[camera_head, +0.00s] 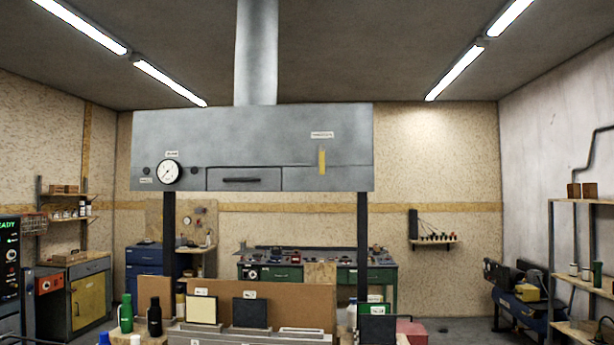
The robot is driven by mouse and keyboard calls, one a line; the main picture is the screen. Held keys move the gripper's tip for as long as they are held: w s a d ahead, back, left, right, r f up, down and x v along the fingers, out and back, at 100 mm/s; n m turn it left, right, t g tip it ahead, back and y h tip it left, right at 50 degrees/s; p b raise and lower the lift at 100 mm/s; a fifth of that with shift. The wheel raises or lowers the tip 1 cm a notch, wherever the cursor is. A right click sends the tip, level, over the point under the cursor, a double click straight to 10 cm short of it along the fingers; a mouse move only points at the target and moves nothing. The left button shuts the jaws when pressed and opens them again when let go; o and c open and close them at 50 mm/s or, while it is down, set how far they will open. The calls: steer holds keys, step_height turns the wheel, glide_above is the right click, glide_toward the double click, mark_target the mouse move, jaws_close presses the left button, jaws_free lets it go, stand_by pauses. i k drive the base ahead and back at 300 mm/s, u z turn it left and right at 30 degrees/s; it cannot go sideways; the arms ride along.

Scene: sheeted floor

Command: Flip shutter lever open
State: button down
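A grey metal hood (225,140) with a duct (256,50) rising to the ceiling hangs ahead, left of centre. A small yellow lever (322,161) stands upright on the right part of its front face, below a small white label (322,134). It looks like the shutter lever; the label is too small to read surely. A round white dial gauge (168,172) and a dark slot-like handle (240,180) are on the same face further left. My gripper is not in view, and nothing touches the lever.
Dark posts (362,240) stand under the hood. Below it, a brown board (300,300) with panels, a green bottle (126,312) and a black bottle (154,317) fill the near foreground. Shelving (552,265) stands at right. Open floor (450,325) shows at lower right.

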mark_target(321, 148)
steer(key=i, duration=0.45)
steer(key=u, duration=0.7)
